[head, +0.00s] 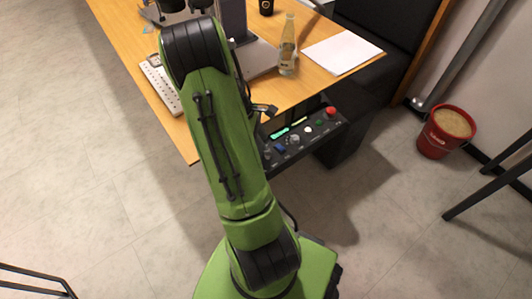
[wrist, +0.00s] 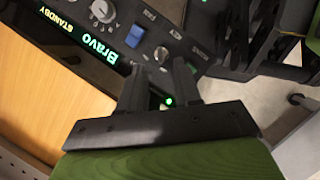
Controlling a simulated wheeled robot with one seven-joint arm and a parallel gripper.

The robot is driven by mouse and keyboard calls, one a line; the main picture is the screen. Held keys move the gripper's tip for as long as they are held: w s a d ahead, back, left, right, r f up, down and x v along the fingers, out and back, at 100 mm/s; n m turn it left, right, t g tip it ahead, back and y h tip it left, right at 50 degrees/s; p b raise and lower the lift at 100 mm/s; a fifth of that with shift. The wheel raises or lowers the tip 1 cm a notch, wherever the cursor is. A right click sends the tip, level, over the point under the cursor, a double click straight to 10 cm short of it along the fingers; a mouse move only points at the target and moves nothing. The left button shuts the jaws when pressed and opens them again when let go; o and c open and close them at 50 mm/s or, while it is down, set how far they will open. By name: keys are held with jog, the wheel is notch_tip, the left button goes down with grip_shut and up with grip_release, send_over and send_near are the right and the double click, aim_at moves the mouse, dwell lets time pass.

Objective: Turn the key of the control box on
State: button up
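The black control box (head: 325,127) hangs at the table's front edge in the head view, with a lit green display, knobs and a red button. In the wrist view its panel shows turned around, with the display (wrist: 88,42) reading "Bravo STANDBY". A small silver key switch (wrist: 161,54) sits beside a blue switch (wrist: 135,36). My gripper (wrist: 160,68) is open, its two dark fingers apart, with the key switch just past the fingertips, between their lines. I cannot tell the gap in depth. In the head view my green arm hides part of the box's left end.
A red bucket (head: 446,132) stands on the floor at right, near chair legs.

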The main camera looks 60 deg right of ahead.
aim_at(269, 152)
jog(key=b+x, duration=0.1)
jog(key=x, duration=0.4)
jog(key=shift+s+f+b, duration=0.15)
jog(key=shift+f+b, duration=0.1)
jog(key=shift+b, duration=0.05)
jog(key=shift+c, duration=0.2)
grip_shut()
